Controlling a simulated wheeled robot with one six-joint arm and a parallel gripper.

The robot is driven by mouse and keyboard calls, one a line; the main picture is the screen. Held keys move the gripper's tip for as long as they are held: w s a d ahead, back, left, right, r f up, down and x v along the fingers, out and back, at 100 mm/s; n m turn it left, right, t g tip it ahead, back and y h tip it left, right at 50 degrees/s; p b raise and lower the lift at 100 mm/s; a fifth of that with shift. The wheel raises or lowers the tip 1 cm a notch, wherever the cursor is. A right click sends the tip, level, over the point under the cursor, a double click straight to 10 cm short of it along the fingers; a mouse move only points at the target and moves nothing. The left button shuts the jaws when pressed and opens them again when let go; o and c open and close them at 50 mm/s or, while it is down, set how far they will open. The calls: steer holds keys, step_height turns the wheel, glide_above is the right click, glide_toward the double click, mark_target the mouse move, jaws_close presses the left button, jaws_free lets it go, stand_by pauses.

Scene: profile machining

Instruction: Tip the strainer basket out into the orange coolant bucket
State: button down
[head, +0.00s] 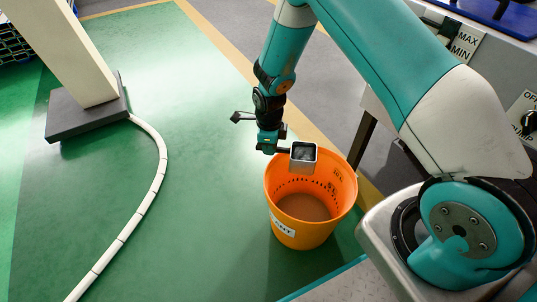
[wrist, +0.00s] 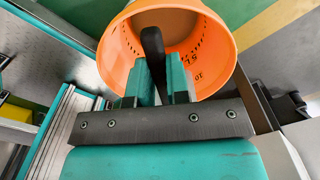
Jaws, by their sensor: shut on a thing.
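The strainer basket (head: 303,157) is a small grey metal box with an open top and dark contents inside. In the head view it is held upright above the back part of the bucket opening. The orange coolant bucket (head: 286,222) stands on the green floor with brown matter at its bottom and a white label on its side. It also shows in the wrist view (wrist: 113,62). My gripper (head: 284,148) is shut on the strainer basket's dark handle (wrist: 152,48). In the wrist view the basket itself is not clearly seen.
A white column on a grey base (head: 85,113) stands at the left. A pale hose (head: 150,200) curves over the green floor (head: 205,110). A machine with a MAX/MIN plate (head: 465,42) stands at the upper right. Open floor lies left of the bucket.

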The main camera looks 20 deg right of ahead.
mark_target(281, 149)
steer(key=shift+a+f+m, duration=0.1)
steer(key=shift+f+m, duration=0.35)
steer(key=shift+m, duration=0.05)
steer(key=shift+r+p, duration=0.15)
steer(key=shift+p, duration=0.15)
steer(key=shift+s+d+r+t+y+p, duration=0.3)
steer(key=shift+d+r+t+y+p, duration=0.2)
steer(key=shift+y, duration=0.2)
steer(key=t+y, duration=0.1)
steer(key=s+d+r+t+y, duration=0.1)
steer(key=y, duration=0.1)
steer(key=shift+d+r, duration=0.15)
steer(key=shift+r, duration=0.1)
steer(key=shift+t, duration=0.3)
steer(key=shift+s+d+r+y, duration=0.2)
steer(key=shift+d+r+y, duration=0.05)
steer(key=shift+r+y, duration=0.15)
steer(key=shift+r+t, duration=0.1)
steer(key=shift+t, duration=0.3)
